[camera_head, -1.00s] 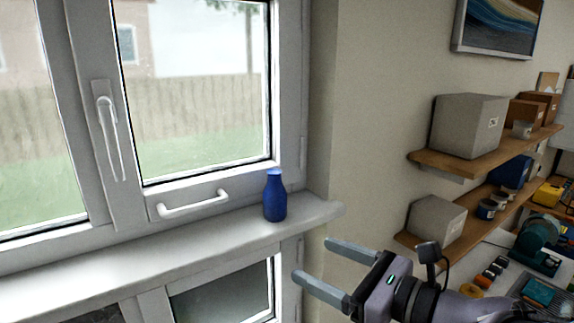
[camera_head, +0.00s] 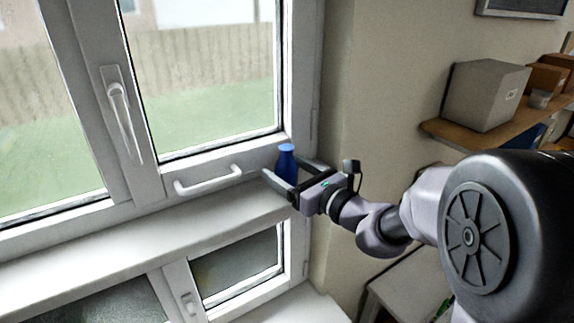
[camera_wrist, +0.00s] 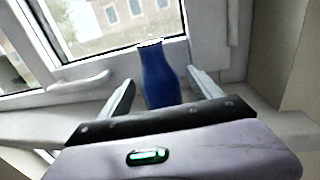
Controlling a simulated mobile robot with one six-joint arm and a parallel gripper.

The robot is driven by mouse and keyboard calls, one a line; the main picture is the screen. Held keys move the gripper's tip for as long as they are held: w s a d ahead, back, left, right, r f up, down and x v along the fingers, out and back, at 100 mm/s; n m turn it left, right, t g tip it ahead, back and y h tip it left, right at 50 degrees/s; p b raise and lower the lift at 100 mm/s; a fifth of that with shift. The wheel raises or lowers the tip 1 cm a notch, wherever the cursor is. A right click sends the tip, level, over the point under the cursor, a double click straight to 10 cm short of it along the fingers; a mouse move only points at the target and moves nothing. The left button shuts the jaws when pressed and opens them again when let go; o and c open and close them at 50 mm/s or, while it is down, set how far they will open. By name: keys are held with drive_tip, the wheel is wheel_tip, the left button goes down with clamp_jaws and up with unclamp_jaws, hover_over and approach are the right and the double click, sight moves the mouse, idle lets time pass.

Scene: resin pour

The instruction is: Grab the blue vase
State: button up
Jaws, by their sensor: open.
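The blue vase (camera_head: 286,163) stands upright at the right end of the white window sill (camera_head: 150,240) in the head view. In the wrist view the blue vase (camera_wrist: 160,78) shows between my two fingers, its neck rising beyond them and its lower part hidden behind my gripper body. My gripper (camera_head: 293,168) is open, with one finger on each side of the vase. In the wrist view my gripper (camera_wrist: 163,92) shows gaps between the fingers and the vase.
A white window handle bar (camera_head: 208,180) is on the frame left of the vase. The wall corner is close on the right. A shelf (camera_head: 490,138) with a grey box (camera_head: 484,95) is further right. The sill to the left is clear.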

drive_tip(key=shift+w+a+f, duration=0.15)
drive_tip(key=shift+w+a, duration=0.1)
drive_tip(key=shift+w, duration=0.15)
drive_tip(key=shift+s+d, duration=0.1)
drive_tip(key=shift+s, duration=0.1)
drive_tip(key=shift+c, duration=0.4)
drive_tip(key=shift+s, duration=0.15)
drive_tip(key=c, duration=0.4)
clamp_jaws()
drive_tip(key=shift+r, duration=0.2)
